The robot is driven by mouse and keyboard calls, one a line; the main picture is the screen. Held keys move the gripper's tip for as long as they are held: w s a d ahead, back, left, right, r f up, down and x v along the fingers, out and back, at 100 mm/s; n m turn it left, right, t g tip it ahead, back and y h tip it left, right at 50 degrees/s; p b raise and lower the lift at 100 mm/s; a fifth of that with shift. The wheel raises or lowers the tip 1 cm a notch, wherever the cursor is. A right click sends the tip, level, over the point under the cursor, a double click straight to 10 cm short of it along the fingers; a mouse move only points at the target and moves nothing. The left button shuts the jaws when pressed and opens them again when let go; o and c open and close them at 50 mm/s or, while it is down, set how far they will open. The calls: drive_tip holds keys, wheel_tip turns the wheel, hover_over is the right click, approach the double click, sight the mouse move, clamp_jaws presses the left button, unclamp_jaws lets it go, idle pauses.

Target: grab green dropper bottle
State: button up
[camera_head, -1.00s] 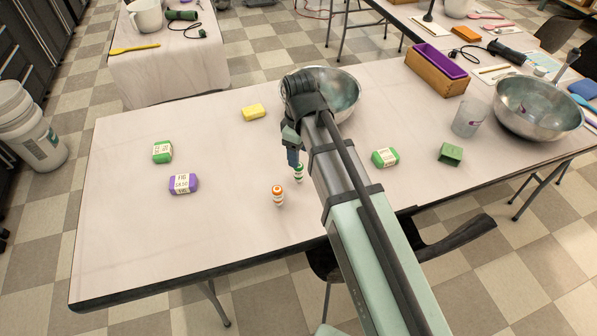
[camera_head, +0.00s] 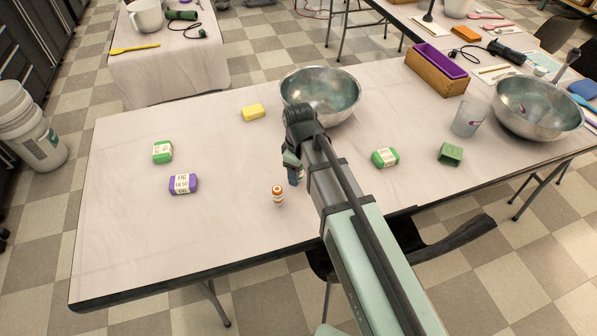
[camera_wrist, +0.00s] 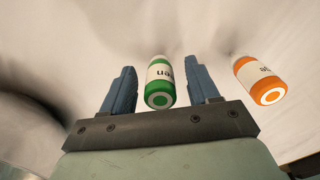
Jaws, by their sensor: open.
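The green dropper bottle (camera_wrist: 160,82) has a white label and shows in the wrist view between the two blue fingers of my gripper (camera_wrist: 161,85). Gaps show on both sides of it, and the fingers are open. In the head view my gripper (camera_head: 292,175) is low over the table and hides the green bottle. The orange dropper bottle (camera_head: 278,195) stands just left of my gripper in the head view. It also shows to the right of the right finger in the wrist view (camera_wrist: 260,80).
A steel bowl (camera_head: 322,92) stands behind my gripper. A yellow bar (camera_head: 254,112), a purple wrapped soap (camera_head: 183,184) and a green wrapped soap (camera_head: 162,152) lie to the left. Another green wrapped soap (camera_head: 385,158) and a green block (camera_head: 450,154) lie to the right. The table's front left is clear.

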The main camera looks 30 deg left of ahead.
drive_tip(key=shift+f, duration=0.25)
drive_tip(key=shift+c, duration=0.2)
drive_tip(key=c, duration=1.1)
